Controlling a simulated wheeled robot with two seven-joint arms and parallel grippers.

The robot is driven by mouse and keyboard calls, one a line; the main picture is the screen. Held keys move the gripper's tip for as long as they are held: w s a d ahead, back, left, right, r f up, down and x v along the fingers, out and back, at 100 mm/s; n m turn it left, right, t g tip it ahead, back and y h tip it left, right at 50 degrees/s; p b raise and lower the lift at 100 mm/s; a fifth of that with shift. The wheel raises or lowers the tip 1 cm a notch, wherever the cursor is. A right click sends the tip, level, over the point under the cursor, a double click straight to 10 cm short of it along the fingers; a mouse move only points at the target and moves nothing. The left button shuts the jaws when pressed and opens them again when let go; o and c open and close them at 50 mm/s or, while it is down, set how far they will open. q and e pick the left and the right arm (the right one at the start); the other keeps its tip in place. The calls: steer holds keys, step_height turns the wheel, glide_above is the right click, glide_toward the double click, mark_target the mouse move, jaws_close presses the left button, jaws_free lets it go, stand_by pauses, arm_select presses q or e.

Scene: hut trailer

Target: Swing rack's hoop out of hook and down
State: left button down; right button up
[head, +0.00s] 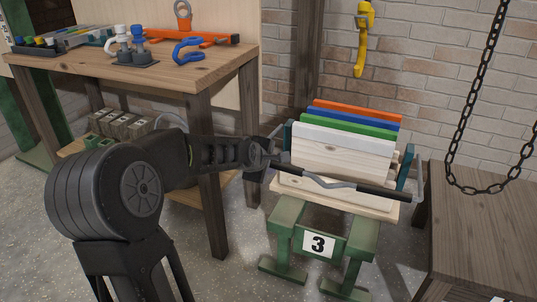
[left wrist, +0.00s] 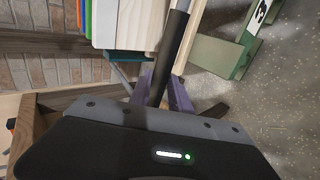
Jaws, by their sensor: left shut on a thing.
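The rack (head: 340,165) holds upright boards in orange, blue, green, white and bare wood on a green stand marked 3. Its hoop (head: 382,193), a grey bar with dark sleeves, runs across the front of the boards from left to right. My left gripper (head: 268,157) is at the hoop's left part, beside the rack's left end, shut on the hoop. In the left wrist view the dark bar (left wrist: 177,40) runs down to the left gripper (left wrist: 165,97), which is partly hidden by my wrist. I cannot make out the rack's hook. My right gripper is not in view.
A wooden workbench (head: 150,75) with tools stands left of the rack, its leg close to my left arm. A wooden table (head: 480,230) stands close on the right, with a chain (head: 462,125) hanging over it. A yellow hook (head: 362,35) hangs on the brick wall.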

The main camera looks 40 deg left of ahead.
arm_select(q)
steer(key=shift+s+f+b, duration=0.1)
steer(key=shift+f+b, duration=0.25)
steer(key=shift+f, duration=1)
steer(key=c, duration=1.2)
jaws_free()
steer(key=shift+c, duration=0.2)
steer(key=p+v, duration=0.4)
steer(key=v, duration=0.4)
